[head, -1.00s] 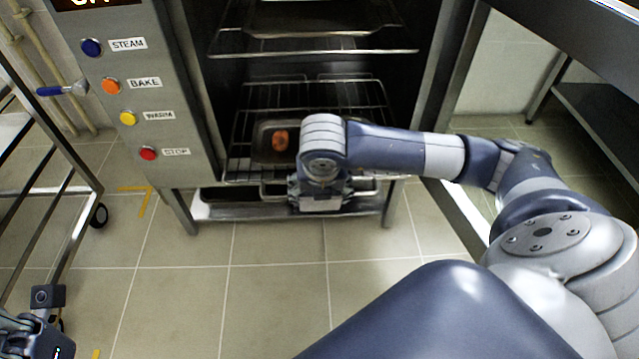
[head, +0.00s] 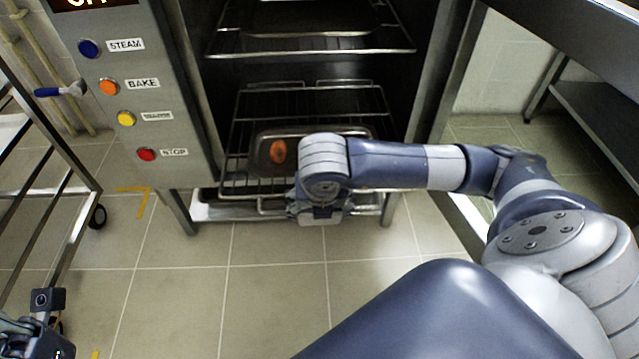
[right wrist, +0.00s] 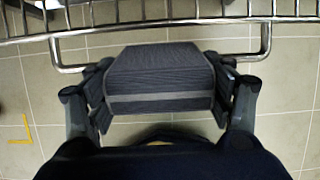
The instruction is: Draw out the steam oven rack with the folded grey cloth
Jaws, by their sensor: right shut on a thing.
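The lower oven rack (head: 236,190) is a wire shelf standing partly out of the open oven; it also shows along the top of the right wrist view (right wrist: 200,20). It carries a dark tray (head: 262,172) with a reddish-brown item (head: 278,151) in it. The folded grey cloth (right wrist: 160,80) lies between my right fingers, over the middle of the rack's front handle loop (right wrist: 266,38). My right gripper (head: 320,213) is shut on the cloth at the rack's front; its wrist hides the cloth in the head view. My left gripper (head: 35,338) is only partly visible at bottom left.
A control panel (head: 135,105) with coloured buttons stands left of the opening. A wheeled trolley (head: 75,215) is at far left and a steel table (head: 580,40) at right. The tiled floor in front is clear.

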